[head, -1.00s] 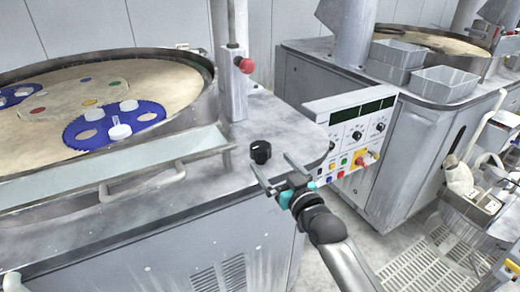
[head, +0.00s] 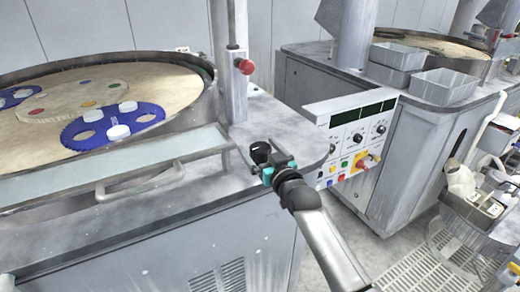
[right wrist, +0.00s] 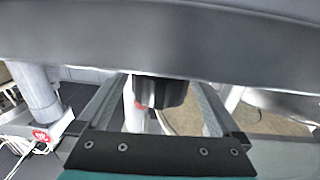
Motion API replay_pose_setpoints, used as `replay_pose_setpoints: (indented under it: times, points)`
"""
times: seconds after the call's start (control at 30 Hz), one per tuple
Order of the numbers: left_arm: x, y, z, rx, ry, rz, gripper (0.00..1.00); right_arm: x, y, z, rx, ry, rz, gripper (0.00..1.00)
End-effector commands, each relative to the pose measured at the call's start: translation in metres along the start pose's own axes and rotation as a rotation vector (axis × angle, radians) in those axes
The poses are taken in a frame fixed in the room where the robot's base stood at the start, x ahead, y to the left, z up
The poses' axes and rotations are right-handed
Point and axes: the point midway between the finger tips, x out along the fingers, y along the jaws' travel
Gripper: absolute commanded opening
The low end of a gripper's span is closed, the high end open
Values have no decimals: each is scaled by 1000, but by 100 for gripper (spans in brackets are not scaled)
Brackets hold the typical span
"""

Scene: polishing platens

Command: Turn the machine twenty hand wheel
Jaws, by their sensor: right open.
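The hand wheel is a small black knob (head: 259,152) on the front right corner of the near machine's grey top. My right gripper (head: 265,159) reaches it from the front right, with its jaws open and one finger on each side of the knob. In the right wrist view, the black knob (right wrist: 160,92) shows between the two fingers, with a gap visible on both sides. I cannot tell how deep the knob sits between the fingers. My left gripper is not in view.
A control panel (head: 350,135) with dials and coloured buttons stands right of the knob. A post with a red knob (head: 246,67) rises behind it. The round platen (head: 170,82) with blue carriers is at the left. A second machine with grey trays (head: 443,85) is at the back right.

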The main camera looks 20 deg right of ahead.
Motion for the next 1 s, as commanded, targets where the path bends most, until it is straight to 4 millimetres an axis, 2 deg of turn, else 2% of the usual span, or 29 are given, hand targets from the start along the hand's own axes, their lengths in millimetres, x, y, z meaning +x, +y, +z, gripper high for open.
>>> replay_pose_setpoints:
  times: [0.07, 0.73, 0.87, 1.0]
  points:
    - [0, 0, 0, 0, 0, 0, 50, 0, 0, 0, 0, 0, 0, 96]
    - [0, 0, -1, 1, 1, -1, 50, 0, 0, 0, 0, 0, 0, 20]
    - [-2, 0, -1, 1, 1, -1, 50, 0, 0, 0, 2, 0, 5, 18]
    - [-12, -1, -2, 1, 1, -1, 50, 1, 1, -3, 5, 3, 43, 18]
